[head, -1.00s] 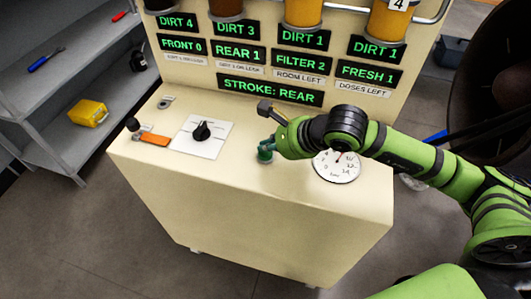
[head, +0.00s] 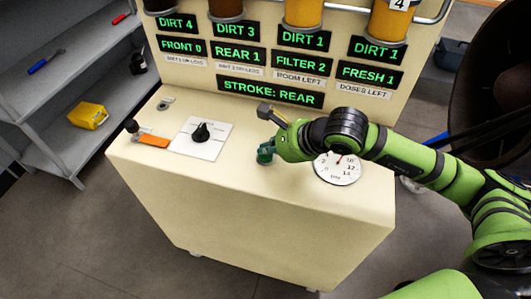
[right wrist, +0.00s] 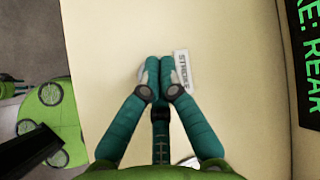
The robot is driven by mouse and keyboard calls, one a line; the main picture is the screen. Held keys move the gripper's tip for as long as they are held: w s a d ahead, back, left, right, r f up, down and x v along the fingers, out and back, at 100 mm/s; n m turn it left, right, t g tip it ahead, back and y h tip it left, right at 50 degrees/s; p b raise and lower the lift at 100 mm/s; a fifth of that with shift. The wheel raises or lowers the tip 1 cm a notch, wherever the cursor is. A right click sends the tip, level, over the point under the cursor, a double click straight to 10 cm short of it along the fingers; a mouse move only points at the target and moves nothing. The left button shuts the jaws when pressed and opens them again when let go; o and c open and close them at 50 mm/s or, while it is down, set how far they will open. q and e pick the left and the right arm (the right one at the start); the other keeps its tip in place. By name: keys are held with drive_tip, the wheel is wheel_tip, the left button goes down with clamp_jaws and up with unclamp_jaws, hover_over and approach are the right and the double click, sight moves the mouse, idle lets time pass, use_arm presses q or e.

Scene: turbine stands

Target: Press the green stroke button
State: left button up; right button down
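My right gripper (head: 265,156) points down at the top of the cream console (head: 270,215), between the black knob and the round gauge. In the right wrist view its two teal fingers (right wrist: 153,72) are together, with nothing seen between them. The fingertips are right beside a white label reading "STROKE" (right wrist: 183,70). The green stroke button itself does not show; the fingertips cover the spot beside the label, and I cannot tell whether they touch it. The display (head: 270,91) reads "STROKE: REAR". My left gripper is not in view.
A black knob on a white plate (head: 217,145) and an orange lever (head: 153,140) are on the console's left. A round gauge (head: 347,172) lies partly under my right arm. Grey shelves (head: 65,135) with a yellow object (head: 88,115) stand at left.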

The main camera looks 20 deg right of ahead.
sight(268, 156)
drive_tip(key=shift+f+b, duration=0.25)
drive_tip(key=shift+b, duration=0.05)
drive_tip(key=shift+r, duration=0.15)
idle(0.5)
drive_tip(key=shift+r+p, duration=0.3)
drive_tip(key=shift+r, duration=0.45)
drive_tip(key=shift+r, duration=0.1)
drive_tip(key=shift+r+p, duration=1.25)
drive_tip(key=shift+r, duration=1.2)
drive_tip(key=shift+f, duration=0.1)
